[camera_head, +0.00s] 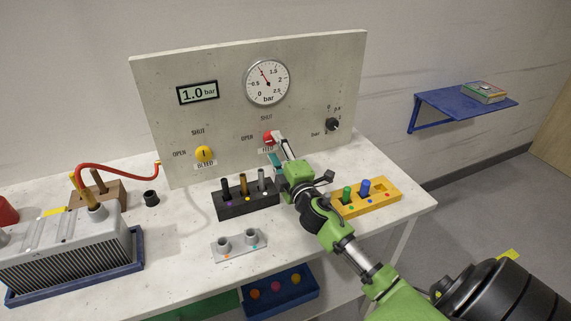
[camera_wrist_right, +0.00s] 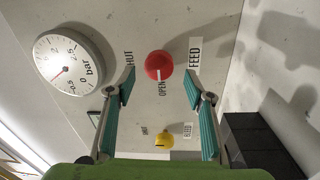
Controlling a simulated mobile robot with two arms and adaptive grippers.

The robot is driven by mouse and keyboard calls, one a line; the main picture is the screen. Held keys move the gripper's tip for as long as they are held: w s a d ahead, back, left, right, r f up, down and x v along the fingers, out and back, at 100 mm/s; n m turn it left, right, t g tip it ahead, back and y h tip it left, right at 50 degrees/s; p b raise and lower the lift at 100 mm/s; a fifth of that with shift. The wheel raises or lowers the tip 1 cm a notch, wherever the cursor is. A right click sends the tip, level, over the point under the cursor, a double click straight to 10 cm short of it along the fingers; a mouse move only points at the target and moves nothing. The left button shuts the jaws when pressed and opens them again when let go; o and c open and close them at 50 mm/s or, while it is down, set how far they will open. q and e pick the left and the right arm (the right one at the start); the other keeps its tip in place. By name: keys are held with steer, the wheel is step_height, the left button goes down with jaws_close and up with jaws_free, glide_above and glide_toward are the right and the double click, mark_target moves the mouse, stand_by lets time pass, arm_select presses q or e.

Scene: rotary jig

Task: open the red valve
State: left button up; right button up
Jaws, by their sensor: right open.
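The red valve (camera_head: 268,138) is a round knob on the upright panel, labelled FEED below, SHUT above and OPEN to its left. In the right wrist view the red valve (camera_wrist_right: 159,65) has a white mark that points to the word OPEN. My right gripper (camera_head: 277,148) is at the panel just right of and below the knob and partly covers its surroundings. In the wrist view the right gripper (camera_wrist_right: 158,70) is open, with one teal finger on each side of the knob and gaps showing. My left gripper is not in view.
A yellow BLEED knob (camera_head: 204,154) has its mark towards SHUT. The display (camera_head: 198,92) reads 1.0 bar, beside a round gauge (camera_head: 267,83). A small selector (camera_head: 332,124) is further right.

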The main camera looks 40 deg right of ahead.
steer(key=v, duration=0.9)
